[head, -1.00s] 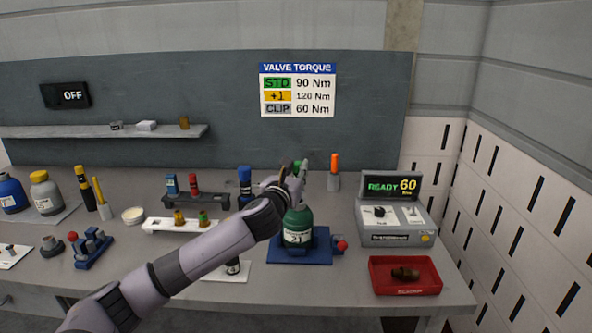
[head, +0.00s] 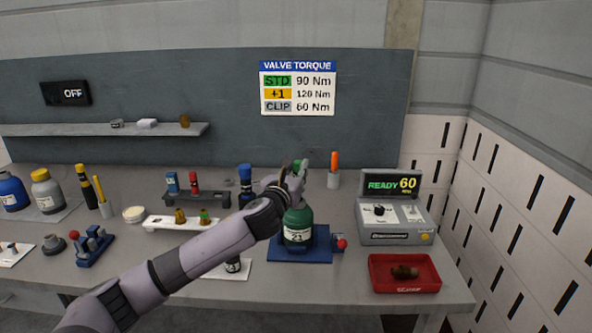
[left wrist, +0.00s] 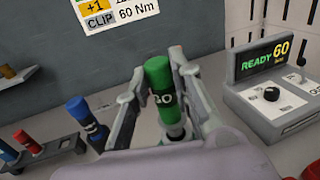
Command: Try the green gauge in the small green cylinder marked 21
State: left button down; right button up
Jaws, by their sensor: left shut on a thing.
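The small green cylinder (head: 298,228), labelled 21, stands upright on a blue base at the middle of the bench. My left gripper (head: 295,170) is directly over its top and hides its neck. The gripper is shut on the green gauge (head: 298,163). In the left wrist view the gauge (left wrist: 160,88) stands nearly upright between the two fingers (left wrist: 157,95), with part of the word GO showing. A grey part shows below its green body. I cannot tell whether its lower end is inside the cylinder's neck. My right gripper is not in view.
The blue base (head: 300,257) has a red knob (head: 342,243) at its right. A red scrap tray (head: 404,286) and a torque unit (head: 396,215) reading READY 60 stand further right. A blue-topped tool (head: 245,186) and a rack (head: 200,200) stand left of the gripper.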

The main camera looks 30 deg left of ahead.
pick_arm(q)
jog(key=shift+f+b, duration=0.8)
jog(key=shift+f, duration=0.5)
dwell(0.8)
jog(key=shift+r+p, duration=1.1)
jog(key=shift+p, duration=0.15)
notch_tip(320, 180, up, 5)
jog(key=p, duration=0.6)
jog(key=shift+r, duration=0.15)
